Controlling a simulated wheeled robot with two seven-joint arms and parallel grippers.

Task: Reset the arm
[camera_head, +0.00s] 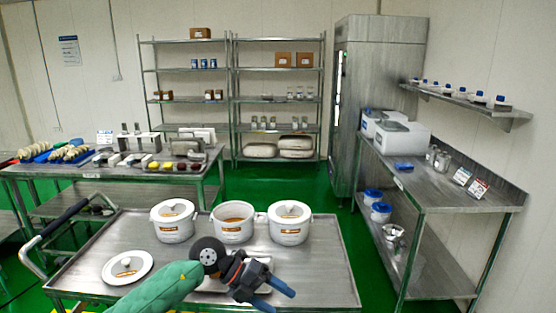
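My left arm comes in at the bottom of the head view in a green sleeve, reaching up and to the right over the front of the steel cart (330,265). My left gripper (281,302) points down and to the right, its two blue-tipped fingers spread apart with nothing seen between them. It is in front of the white pots and covers part of a pale tray (208,286) on the cart. Whether it touches the tray cannot be told. My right arm and gripper are not in view.
On the cart stand a left pot (173,228) and a right pot (289,230), both lidded, and an open middle pot (232,230). A side table (440,185) stands right; a laden table (120,172) stands back left.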

